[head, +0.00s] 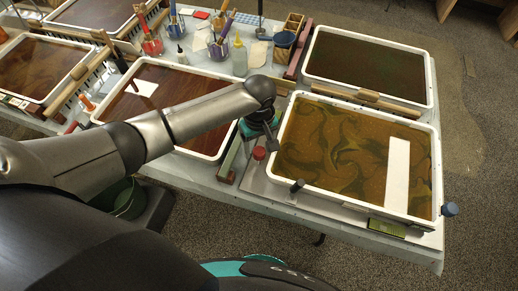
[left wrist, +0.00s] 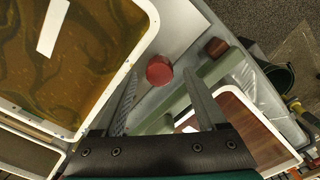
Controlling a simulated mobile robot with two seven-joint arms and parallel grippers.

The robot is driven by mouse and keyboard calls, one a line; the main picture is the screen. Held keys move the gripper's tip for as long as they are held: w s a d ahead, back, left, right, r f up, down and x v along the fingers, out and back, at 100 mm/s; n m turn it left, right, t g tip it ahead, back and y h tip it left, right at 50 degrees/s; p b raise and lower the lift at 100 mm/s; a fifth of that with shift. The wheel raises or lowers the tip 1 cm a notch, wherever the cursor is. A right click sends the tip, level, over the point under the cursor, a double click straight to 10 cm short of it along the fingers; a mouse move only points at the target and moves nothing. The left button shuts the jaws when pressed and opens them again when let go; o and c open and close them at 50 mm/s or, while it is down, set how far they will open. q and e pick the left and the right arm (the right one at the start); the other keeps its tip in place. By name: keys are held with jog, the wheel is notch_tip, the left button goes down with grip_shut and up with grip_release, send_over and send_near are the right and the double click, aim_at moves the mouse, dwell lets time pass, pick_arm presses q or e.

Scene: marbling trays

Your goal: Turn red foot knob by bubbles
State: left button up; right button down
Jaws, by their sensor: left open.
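The red foot knob (head: 259,153) stands at the left edge of the board under the front right tray (head: 362,105), which holds a brown-gold marbled bath. In the left wrist view the red knob (left wrist: 159,70) appears between the tips of my open left gripper (left wrist: 161,76); I cannot tell how far beyond them it is. In the head view my left gripper (head: 272,140) hangs down just beside the knob, partly hidden by my wrist. A small green block, perhaps a level (head: 386,228), lies at the tray's front right; its bubbles are too small to read. My right gripper is not in view.
A dark knob (head: 297,186) and a blue knob (head: 450,209) stand at the tray's front corners. A green rail (head: 232,157) lies left of the red knob. A white strip (head: 398,175) lies on the bath. Other trays, jars and bottles crowd behind and left.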

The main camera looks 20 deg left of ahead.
pick_arm(q)
jog(key=shift+f, duration=0.6)
grip_shut()
